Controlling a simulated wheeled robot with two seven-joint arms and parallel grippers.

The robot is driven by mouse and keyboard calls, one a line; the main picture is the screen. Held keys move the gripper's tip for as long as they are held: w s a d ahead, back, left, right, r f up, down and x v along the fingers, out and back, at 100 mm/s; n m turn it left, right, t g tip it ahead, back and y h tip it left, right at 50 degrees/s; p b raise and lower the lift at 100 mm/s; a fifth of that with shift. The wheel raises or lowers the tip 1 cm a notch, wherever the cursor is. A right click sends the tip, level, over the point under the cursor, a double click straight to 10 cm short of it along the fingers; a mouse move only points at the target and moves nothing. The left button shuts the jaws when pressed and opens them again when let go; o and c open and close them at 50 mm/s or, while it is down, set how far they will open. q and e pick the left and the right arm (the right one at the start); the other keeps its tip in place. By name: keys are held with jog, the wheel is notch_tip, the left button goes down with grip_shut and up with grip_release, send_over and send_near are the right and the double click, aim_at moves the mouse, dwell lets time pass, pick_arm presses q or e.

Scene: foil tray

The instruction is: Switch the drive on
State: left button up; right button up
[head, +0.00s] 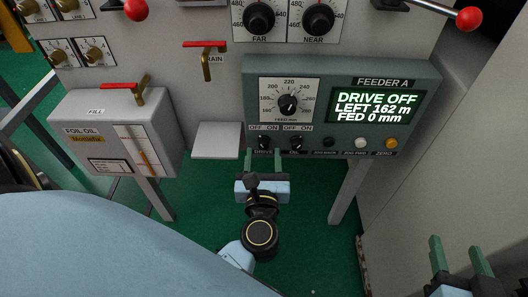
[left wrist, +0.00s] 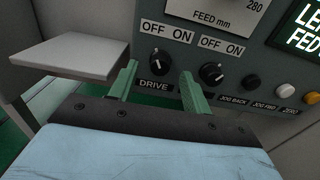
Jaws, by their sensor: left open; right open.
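The DRIVE switch is a black knob (head: 264,141) at the lower left of the grey-green FEEDER A panel (head: 318,72). It also shows in the left wrist view (left wrist: 159,62), with OFF and ON printed above it. The display (head: 376,104) reads DRIVE OFF, LEFT 162 m, FED 0 mm. My left gripper (head: 262,158) is open just below the switch. In the left wrist view its green fingers (left wrist: 158,78) stand either side of the knob in the picture; I cannot tell whether they touch it. My right gripper (head: 459,252) is open and empty at the lower right.
The OIL knob (head: 296,141) sits close right of the DRIVE knob, near my right-hand finger in the left wrist view. Several push buttons follow, including a white one (head: 361,143). A pale shelf (head: 216,141) juts out left. Green floor lies clear below.

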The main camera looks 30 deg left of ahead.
pick_arm(q)
jog(key=shift+x, duration=1.05)
pick_arm(e)
jog(key=shift+w+a+r+t, duration=0.1)
jog(key=shift+r+t, duration=0.2)
jog(key=shift+r, duration=0.1)
pick_arm(q)
jog(key=c, duration=1)
pick_arm(e)
jog(key=shift+f, duration=0.1)
